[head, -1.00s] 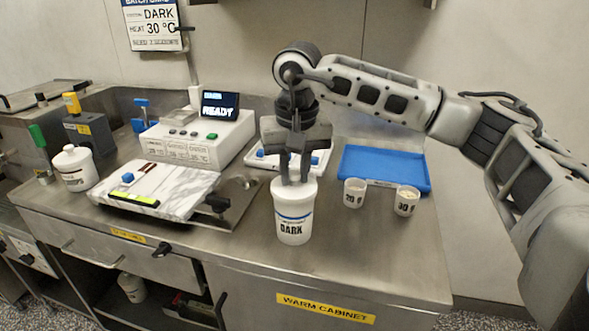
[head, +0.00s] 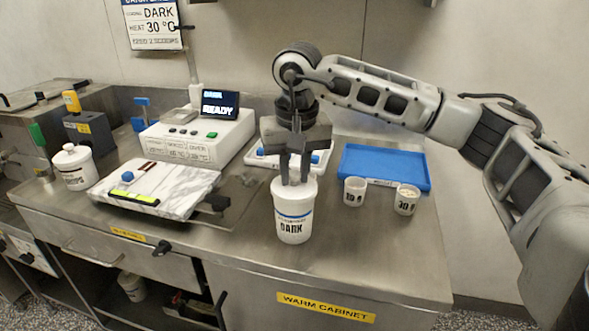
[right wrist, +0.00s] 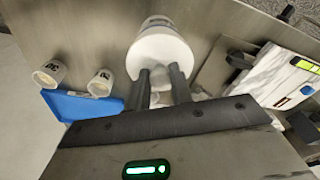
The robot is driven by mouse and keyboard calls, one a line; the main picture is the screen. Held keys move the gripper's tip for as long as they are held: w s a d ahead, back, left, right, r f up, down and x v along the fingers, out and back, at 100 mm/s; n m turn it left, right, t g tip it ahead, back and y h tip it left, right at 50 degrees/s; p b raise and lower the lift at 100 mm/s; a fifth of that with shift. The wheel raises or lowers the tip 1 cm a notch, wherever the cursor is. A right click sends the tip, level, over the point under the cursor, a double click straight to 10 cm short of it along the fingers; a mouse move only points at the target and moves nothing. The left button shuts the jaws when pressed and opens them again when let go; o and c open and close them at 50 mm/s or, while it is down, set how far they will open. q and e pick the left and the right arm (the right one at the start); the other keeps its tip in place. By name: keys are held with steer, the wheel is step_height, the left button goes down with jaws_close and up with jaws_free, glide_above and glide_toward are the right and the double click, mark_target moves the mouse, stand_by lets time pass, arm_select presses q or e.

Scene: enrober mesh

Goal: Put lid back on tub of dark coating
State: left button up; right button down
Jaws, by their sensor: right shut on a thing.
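The white tub marked DARK (head: 294,226), with a blue band, stands upright on the steel counter near its front edge. A white lid (head: 293,186) is at the tub's mouth and looks level; I cannot tell whether it is fully pressed down. My right gripper (head: 294,182) points straight down above the tub, shut on the lid's grip, which its fingers mostly hide. In the right wrist view the lid (right wrist: 160,55) shows as a white disc at the fingertips, covering the tub's opening. My left gripper is out of view.
Two small cups (head: 354,192) (head: 407,200) stand right of the tub, before a blue tray (head: 385,167). A marble slab (head: 155,190) lies left. Behind are a white machine reading READY (head: 195,138) and a white tray. Another lidded tub (head: 74,168) stands far left.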

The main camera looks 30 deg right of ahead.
steer(key=c, duration=0.7)
jaws_free()
steer(key=shift+r, duration=0.25)
steer(key=shift+r+p, duration=2.65)
steer(key=shift+r, duration=0.6)
jaws_close()
